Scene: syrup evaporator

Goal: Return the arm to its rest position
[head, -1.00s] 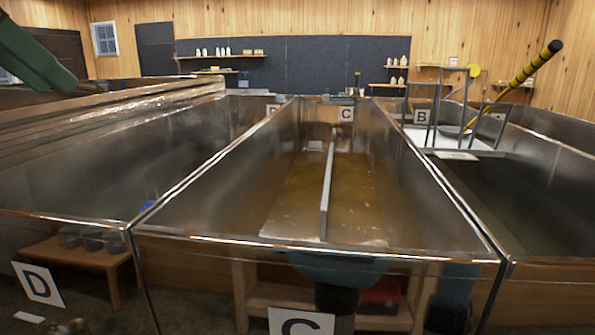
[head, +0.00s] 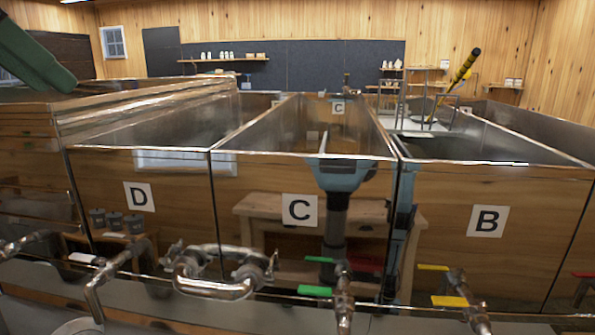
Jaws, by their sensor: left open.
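My right gripper is not in view.
Steel pans labelled D (head: 140,197), C (head: 300,210) and B (head: 488,221) stand ahead, with pipes (head: 215,288) and coloured valve handles in front. A yellow-and-black handled tool (head: 464,72) leans at a rack (head: 425,100). Blue shapes in the pan fronts look like my reflection.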

